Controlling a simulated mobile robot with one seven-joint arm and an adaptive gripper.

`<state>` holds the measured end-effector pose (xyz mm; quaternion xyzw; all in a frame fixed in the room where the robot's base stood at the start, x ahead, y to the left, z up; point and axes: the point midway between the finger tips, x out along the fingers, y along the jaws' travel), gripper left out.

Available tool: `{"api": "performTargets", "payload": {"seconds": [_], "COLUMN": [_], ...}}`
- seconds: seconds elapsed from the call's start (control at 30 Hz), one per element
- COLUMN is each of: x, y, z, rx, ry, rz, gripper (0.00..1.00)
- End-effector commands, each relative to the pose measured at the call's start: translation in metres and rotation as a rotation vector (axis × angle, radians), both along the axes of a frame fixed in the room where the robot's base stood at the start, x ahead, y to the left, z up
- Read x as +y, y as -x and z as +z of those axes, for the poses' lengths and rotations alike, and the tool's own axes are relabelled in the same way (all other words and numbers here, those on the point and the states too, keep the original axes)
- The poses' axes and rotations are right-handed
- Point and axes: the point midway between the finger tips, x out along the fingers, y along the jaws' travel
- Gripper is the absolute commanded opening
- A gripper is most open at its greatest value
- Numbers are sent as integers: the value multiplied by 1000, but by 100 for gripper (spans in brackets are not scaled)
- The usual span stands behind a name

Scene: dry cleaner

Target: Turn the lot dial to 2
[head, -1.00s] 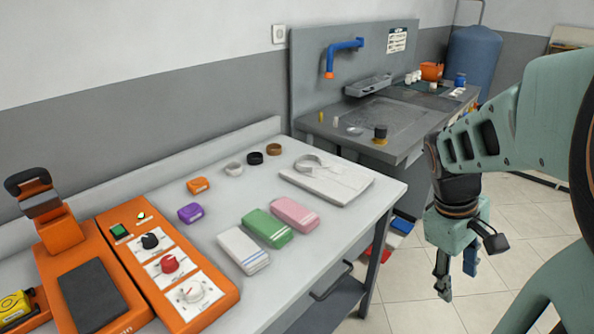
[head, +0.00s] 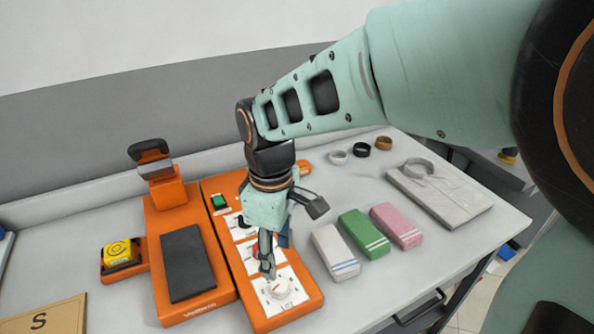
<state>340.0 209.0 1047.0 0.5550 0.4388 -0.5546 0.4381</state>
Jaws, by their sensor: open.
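The orange control panel (head: 308,302) on the table carries a column of dials on white label plates. The white dial (head: 279,289) at the near end is in clear view. The red dial (head: 257,247) and the black dial (head: 241,222) are mostly hidden behind my gripper.
An orange press (head: 157,306) with a dark pad stands left of the panel, and a yellow-topped device (head: 121,252) beyond it. White, green (head: 363,232) and pink packs lie right of the panel, then a folded shirt (head: 440,195). My arm hides part of the table's back.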

Motion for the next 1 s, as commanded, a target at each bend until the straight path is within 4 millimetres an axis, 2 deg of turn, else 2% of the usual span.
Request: {"api": "performTargets", "payload": {"seconds": [0.3, 0.5, 0.63, 0.9, 1.0], "x": [-1, -1, -1, -1, -1], "y": [1, 1, 0, 0, 0], "z": [-62, -88, -95, -96, -96], "rx": [6, 3, 0, -1, -1], "ry": [3, 2, 2, 1, 1], "rz": [-1, -1, -1, -2, -2], "gripper": [46, 46, 46, 46, 37]}}
